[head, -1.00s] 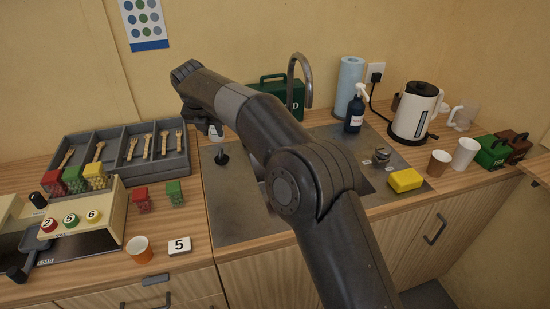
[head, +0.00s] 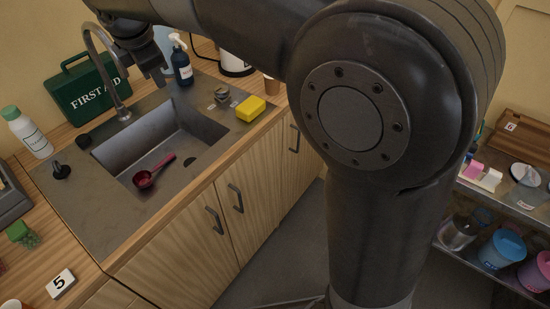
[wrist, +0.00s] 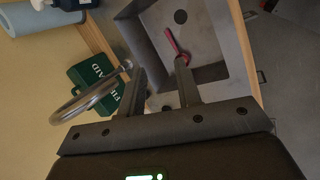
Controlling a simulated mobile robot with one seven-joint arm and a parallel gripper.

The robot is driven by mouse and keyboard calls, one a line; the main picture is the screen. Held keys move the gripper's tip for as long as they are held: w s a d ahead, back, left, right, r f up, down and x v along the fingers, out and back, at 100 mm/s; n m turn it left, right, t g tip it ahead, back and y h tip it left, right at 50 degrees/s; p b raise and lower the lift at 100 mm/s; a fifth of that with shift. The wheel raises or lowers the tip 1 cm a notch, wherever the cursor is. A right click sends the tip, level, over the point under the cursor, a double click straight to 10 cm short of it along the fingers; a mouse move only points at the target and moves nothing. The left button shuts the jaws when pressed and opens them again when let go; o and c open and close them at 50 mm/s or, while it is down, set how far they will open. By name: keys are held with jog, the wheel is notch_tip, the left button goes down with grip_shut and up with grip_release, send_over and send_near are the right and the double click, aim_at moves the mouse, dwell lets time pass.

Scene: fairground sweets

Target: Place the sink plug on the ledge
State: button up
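Two small black things on the steel top left of the basin could be the sink plug: one with an upright knob (head: 61,171), and a low dark one (head: 83,141) by the basin's back-left corner. I cannot tell which it is. The basin (head: 160,140) holds a red scoop (head: 143,180). The ledge is not clearly marked; a bare steel strip runs around the basin. My gripper (wrist: 165,80) is open and empty, its fingers apart above the sink area. In the head view it hangs beside the tap (head: 100,70). A dark thing (wrist: 166,107) shows between the fingers.
A green first-aid box (head: 90,90) and a white bottle (head: 30,132) stand behind the sink. A soap bottle (head: 181,62), yellow sponge (head: 251,108) and metal piece (head: 222,95) are to the right. A shelf unit (head: 510,195) stands far right.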

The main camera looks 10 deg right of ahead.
jog(key=s+d+m, duration=0.5)
jog(key=d+m, duration=0.1)
jog(key=d, duration=0.4)
jog(key=s+d+m, duration=0.5)
jog(key=d+m, duration=0.1)
jog(key=d, duration=0.4)
jog(key=s+d+f+m, duration=0.9)
jog(key=s+d+m, duration=0.2)
jog(key=s, duration=0.2)
jog(key=shift+d+m+t+h, duration=0.15)
jog(key=shift+m+t+h, duration=0.15)
